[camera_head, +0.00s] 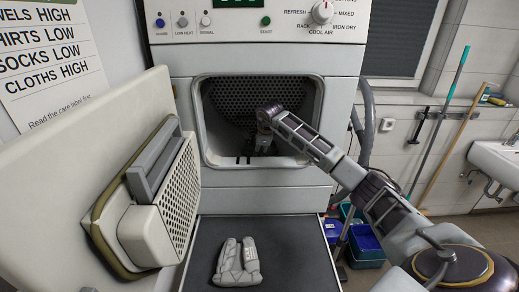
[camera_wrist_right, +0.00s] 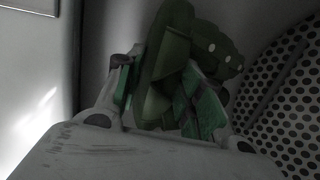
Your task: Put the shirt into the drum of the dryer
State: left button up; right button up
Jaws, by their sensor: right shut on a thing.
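The open dryer (camera_head: 345,60) faces me. Its drum (camera_head: 235,100) shows a perforated back wall. My right arm reaches through the opening, and my right gripper (camera_head: 260,150) is inside, small and dark in the head view. In the right wrist view my right gripper (camera_wrist_right: 165,95) is shut on a dark green folded cloth (camera_wrist_right: 168,45), which looks like the shirt. The perforated drum wall is at the right of that view. The cloth can hardly be made out in the head view. My left gripper is not in view.
The dryer door (camera_head: 105,190) stands open at the left. A grey, folded, glove-like item (camera_head: 238,262) lies on the dark surface (camera_head: 300,255) below the opening. Blue bins (camera_head: 365,240), a mop and broom, and a sink (camera_head: 498,160) are at the right.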

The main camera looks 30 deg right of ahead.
jog(key=shift+f, duration=0.25)
jog(key=o, duration=1.2)
jog(key=shift+o, duration=0.2)
jog(key=shift+r, duration=0.15)
jog(key=shift+r+p, duration=0.3)
jog(key=shift+r, duration=0.15)
jog(key=b+v, duration=0.2)
jog(key=v, duration=0.5)
jog(key=shift+s+r, duration=0.15)
jog(key=shift+r, duration=0.1)
jog(key=shift+a+f, duration=0.1)
